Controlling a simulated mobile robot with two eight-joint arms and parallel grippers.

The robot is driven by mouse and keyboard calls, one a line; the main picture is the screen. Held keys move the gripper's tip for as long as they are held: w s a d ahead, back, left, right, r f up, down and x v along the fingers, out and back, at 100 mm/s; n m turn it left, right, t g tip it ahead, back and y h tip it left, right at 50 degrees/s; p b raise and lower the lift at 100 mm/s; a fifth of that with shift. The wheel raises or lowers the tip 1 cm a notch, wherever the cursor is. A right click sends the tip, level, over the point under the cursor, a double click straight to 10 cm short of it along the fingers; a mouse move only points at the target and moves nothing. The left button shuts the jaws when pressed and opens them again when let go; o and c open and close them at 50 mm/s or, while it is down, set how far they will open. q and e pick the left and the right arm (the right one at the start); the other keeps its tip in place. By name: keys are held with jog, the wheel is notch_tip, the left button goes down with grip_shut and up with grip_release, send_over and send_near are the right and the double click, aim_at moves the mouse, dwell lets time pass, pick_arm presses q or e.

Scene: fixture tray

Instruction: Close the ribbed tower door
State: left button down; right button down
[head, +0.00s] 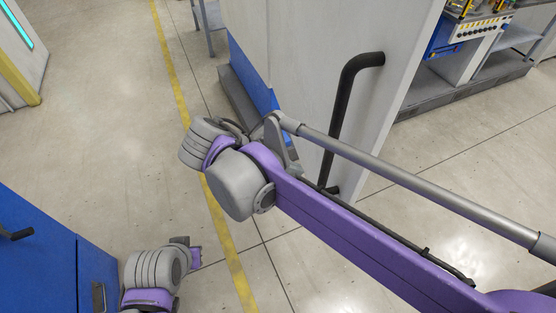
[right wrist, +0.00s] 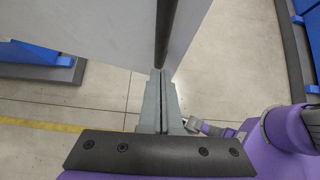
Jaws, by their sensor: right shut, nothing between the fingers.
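The light grey tower door (head: 310,75) stands at the top middle of the head view, with a long black bar handle (head: 345,105) on its face. My right arm crosses in front of its lower part. My right gripper (head: 240,127) is near the door's lower left in the head view, its fingers mostly hidden by the wrist. In the right wrist view my right gripper (right wrist: 158,100) is shut and empty, its tips beside a dark upright strip (right wrist: 167,35) between pale panels. I cannot tell whether they touch. My left arm shows at the bottom left; its fingers are not visible.
A grey tower body with a blue base (head: 255,80) is left of the door. A blue cabinet (head: 45,255) stands at the lower left. A machine bench (head: 480,40) is at the upper right. The floor with a yellow line (head: 185,105) is clear to the left.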

jog(key=shift+w+d+f+p, duration=0.15)
jog(key=shift+w+d, duration=0.15)
jog(key=shift+d, duration=0.5)
jog(key=shift+w+d+f+p, duration=0.1)
jog(key=shift+w+d+f, duration=0.2)
jog(key=shift+d, duration=0.45)
jog(key=shift+w+d+f+p, duration=0.1)
jog(key=shift+w+d, duration=0.25)
jog(key=shift+d, duration=0.45)
